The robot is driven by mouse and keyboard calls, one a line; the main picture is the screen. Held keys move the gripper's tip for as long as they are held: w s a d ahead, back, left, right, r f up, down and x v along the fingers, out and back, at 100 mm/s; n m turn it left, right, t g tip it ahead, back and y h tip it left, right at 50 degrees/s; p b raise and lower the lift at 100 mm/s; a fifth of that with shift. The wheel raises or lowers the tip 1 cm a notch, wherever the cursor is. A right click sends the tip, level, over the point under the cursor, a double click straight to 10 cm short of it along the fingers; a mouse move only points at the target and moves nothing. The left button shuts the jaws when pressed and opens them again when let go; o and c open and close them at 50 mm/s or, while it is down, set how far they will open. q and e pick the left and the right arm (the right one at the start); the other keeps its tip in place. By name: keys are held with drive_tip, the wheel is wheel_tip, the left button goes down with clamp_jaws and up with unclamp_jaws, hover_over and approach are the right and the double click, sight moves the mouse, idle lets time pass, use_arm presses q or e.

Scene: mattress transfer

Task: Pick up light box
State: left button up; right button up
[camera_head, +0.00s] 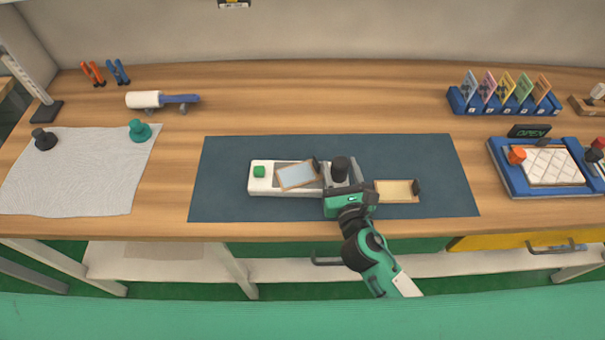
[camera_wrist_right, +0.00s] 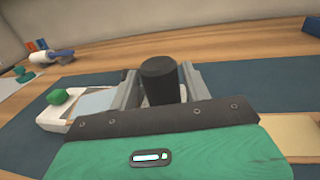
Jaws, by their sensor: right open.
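A long white box, which I take to be the light box (camera_head: 258,181), lies on the dark blue mat (camera_head: 225,160). It has a green button (camera_head: 259,171) at its left end, also seen in the right wrist view (camera_wrist_right: 60,96). A framed pale panel (camera_head: 297,175) lies tilted on its middle. A black cylindrical knob (camera_head: 340,166) stands at the box's right part. My right gripper (camera_head: 341,172) is open, with its fingers on either side of this knob (camera_wrist_right: 158,72). I cannot tell whether they touch it. My gripper hides the box's right end. My left gripper is not in view.
A small cream framed plate (camera_head: 395,191) with a black handle lies just right of my gripper. A grey cloth (camera_head: 75,180), a roller (camera_head: 160,100), a blue card rack (camera_head: 505,103) and a blue tray (camera_head: 505,180) stand farther out.

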drive_tip(key=shift+w+a, duration=0.1)
drive_tip(key=shift+w, duration=0.5)
drive_tip(key=c, duration=1)
clamp_jaws()
drive_tip(key=shift+r, duration=0.2)
drive_tip(key=shift+r, duration=0.3)
wheel_tip(320, 180, up, 19)
drive_tip(key=p, duration=0.3)
drive_tip(key=shift+p, duration=0.4)
